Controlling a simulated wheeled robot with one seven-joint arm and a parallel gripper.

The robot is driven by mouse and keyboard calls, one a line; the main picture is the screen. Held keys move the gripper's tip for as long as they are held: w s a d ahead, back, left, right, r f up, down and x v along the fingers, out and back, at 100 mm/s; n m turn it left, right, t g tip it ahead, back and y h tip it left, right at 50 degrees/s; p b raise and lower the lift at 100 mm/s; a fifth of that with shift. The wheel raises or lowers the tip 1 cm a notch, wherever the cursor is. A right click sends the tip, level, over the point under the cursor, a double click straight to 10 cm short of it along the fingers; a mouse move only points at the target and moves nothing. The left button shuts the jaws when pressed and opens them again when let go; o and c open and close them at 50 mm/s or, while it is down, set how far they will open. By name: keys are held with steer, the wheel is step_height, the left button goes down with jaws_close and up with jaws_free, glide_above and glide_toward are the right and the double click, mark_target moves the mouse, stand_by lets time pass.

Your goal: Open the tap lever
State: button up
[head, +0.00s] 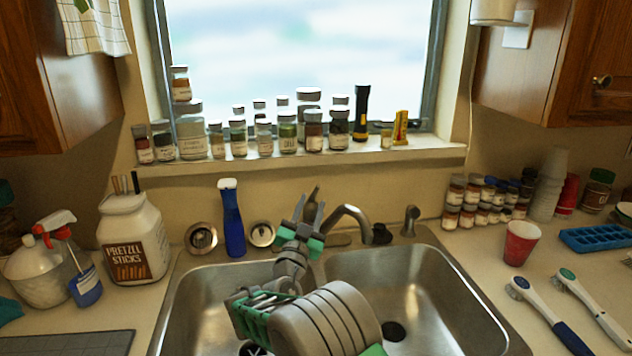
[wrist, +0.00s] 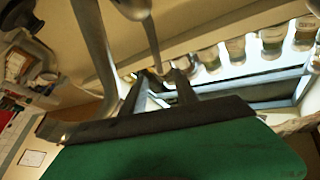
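The tap stands behind the divider of the double sink. Its curved metal spout (head: 348,212) reaches right over the basin. The tap lever (head: 313,191) is a dark, slim handle, partly hidden behind my gripper (head: 310,209). My gripper points up and away at the tap, its two fingers apart with nothing held. In the wrist view, the lever (wrist: 153,45) runs down toward the gap between the fingertips of my gripper (wrist: 158,82), and the spout (wrist: 95,50) passes beside the left finger. I cannot tell whether a finger touches the lever.
Several jars (head: 264,138) line the window sill above. The right basin (head: 420,285) is empty.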

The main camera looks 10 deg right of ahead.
mark_target(317, 189)
steer(key=p+x, duration=0.3)
steer(key=x, duration=0.4)
steer(key=shift+d, duration=0.15)
steer(key=shift+c, duration=0.6)
jaws_close()
stand_by(0.5)
